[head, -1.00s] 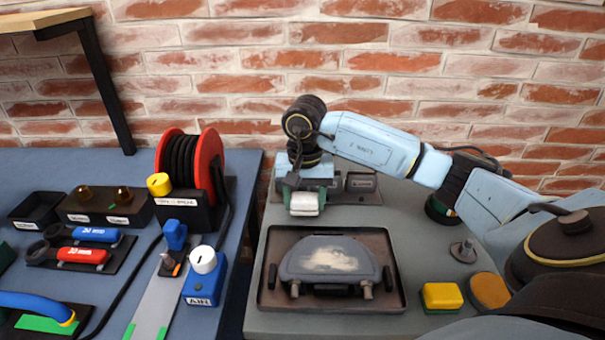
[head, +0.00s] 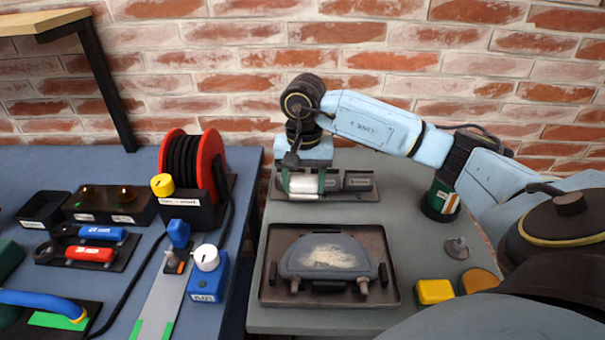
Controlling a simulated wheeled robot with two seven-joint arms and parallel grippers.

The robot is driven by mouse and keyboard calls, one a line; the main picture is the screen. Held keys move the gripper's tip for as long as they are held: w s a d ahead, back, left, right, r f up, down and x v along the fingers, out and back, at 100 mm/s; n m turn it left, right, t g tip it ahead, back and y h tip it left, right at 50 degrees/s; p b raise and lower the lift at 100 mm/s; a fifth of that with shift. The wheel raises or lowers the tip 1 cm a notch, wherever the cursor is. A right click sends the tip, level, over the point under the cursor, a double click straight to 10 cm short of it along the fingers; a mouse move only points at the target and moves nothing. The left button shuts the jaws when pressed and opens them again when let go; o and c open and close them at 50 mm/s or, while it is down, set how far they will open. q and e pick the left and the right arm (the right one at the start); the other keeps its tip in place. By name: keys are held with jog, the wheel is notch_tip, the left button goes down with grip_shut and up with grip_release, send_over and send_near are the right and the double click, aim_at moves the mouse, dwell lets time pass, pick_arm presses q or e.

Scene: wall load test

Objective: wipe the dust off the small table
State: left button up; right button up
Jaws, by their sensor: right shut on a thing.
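The small table appears to be the grey, rounded plate (head: 290,262) in the brown tray (head: 388,298). A pale patch of dust (head: 328,257) lies across its middle. My right gripper (head: 303,184) is behind the tray, at the dark rack (head: 358,194). It points down and its fingers, with green on them, are shut on a white block (head: 303,183). I cannot tell whether the block touches the rack. My left gripper is out of view.
A yellow sponge-like block (head: 434,291) and a round yellow-brown pad (head: 480,281) lie right of the tray. A small grey knob (head: 457,248) and a dark green cylinder (head: 440,200) stand behind them. A red cable reel (head: 209,165) stands on the blue bench at left.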

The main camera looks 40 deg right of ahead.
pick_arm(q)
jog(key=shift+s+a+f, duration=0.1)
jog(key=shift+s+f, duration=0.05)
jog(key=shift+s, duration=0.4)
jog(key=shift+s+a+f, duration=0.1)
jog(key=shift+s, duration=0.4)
